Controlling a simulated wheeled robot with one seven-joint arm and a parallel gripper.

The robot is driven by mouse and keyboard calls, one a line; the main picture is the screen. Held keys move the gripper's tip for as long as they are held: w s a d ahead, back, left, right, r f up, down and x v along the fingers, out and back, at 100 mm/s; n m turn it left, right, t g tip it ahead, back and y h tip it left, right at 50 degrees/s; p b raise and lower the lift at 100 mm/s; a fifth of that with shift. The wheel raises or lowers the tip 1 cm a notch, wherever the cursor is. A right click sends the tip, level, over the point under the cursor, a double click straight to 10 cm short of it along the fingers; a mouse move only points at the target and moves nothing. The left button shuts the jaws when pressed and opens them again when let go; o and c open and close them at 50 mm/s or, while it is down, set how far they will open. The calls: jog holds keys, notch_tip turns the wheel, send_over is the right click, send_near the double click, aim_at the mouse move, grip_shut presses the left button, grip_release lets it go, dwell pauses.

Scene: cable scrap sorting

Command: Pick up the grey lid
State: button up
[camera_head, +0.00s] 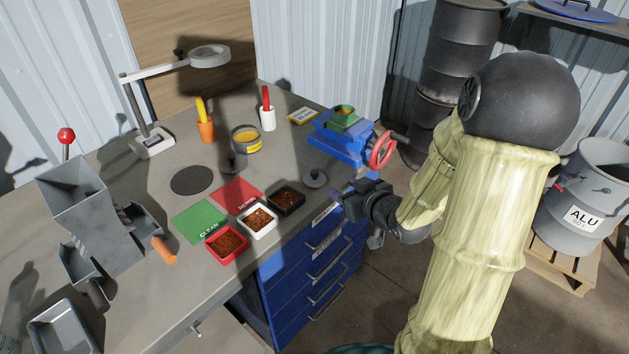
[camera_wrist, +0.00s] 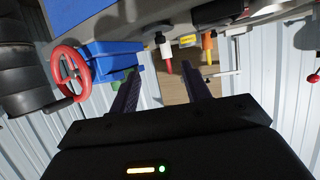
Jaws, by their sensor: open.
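Blue drawers (camera_head: 310,275) are below the bench edge. A dark disc (camera_head: 192,180) lies further left.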

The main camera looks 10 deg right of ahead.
aim_at(317, 174)
jog(key=x, duration=1.2)
jog(key=shift+f, duration=0.15)
jog(key=shift+x, duration=2.65)
jog(key=shift+a, duration=0.1)
grip_shut()
